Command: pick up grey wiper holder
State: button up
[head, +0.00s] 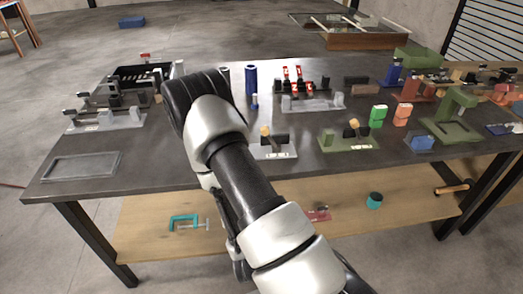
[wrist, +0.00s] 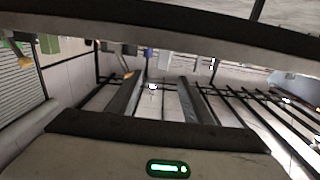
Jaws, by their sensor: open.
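Several fixtures stand on the dark workbench (head: 200,168) in the head view. One with a light grey base (head: 275,153), a black block and an orange-tipped piece is just right of my arm; it looks like the grey wiper holder, though I cannot be sure. A similar fixture with a green base (head: 350,144) stands to its right. In the wrist view my gripper (wrist: 162,88) has its two fingers apart with nothing between them. My gripper is hidden in the head view, so its distance from the holder cannot be told.
A grey tray (head: 82,166) lies at the bench's front left. Grey fixtures (head: 106,120) stand behind it. Blue cylinders (head: 251,80), red-topped parts (head: 295,82) and green frames (head: 455,115) crowd the back and right. A wooden lower shelf (head: 150,225) holds a teal clamp (head: 185,222).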

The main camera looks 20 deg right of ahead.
jog(key=b+x, duration=0.6)
jog(key=b, duration=0.2)
jog(key=b+x, duration=0.2)
jog(key=b, duration=0.2)
jog(key=shift+w, duration=0.1)
jog(key=shift+w+d+r, duration=0.15)
jog(key=shift+w, duration=0.3)
jog(key=shift+w+d+r, duration=0.15)
jog(key=shift+w, duration=0.25)
jog(key=shift+a+b+x, duration=0.2)
jog(key=shift+b+x, duration=0.05)
jog(key=shift+x, duration=1.3)
jog(key=shift+a+b+x, duration=0.15)
jog(key=shift+b+x, duration=0.1)
jog(key=shift+x, duration=1.3)
jog(key=shift+w+r, duration=0.1)
jog(key=shift+c, duration=0.4)
grip_shut()
